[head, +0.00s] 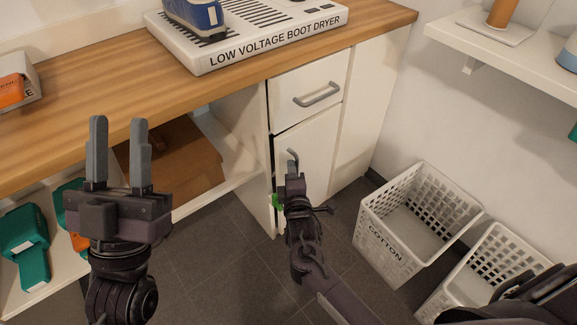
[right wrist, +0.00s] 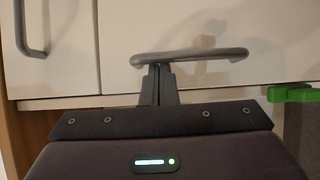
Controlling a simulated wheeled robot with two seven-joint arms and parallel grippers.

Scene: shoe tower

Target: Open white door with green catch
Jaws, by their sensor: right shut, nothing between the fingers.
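The white cabinet door (head: 317,145) is below a white drawer; I cannot tell whether it is fully closed. Its grey bar handle (head: 293,156) is partly hidden by my right gripper (head: 292,178); the handle (right wrist: 195,55) shows whole in the right wrist view. My right gripper is shut, with its fingertips (right wrist: 157,70) at the handle; I cannot tell whether they touch it. The green catch (head: 277,201) is at the door's left edge and also shows in the right wrist view (right wrist: 291,92). My left gripper (head: 118,130) is open and empty, away from the door.
The drawer handle (head: 317,94) is above the door. A boot dryer (head: 277,36) stands on the wooden counter (head: 85,82). White laundry baskets (head: 388,237) stand on the floor at right. An open shelf with a cardboard box (head: 180,165) and green shoes (head: 24,247) is at left.

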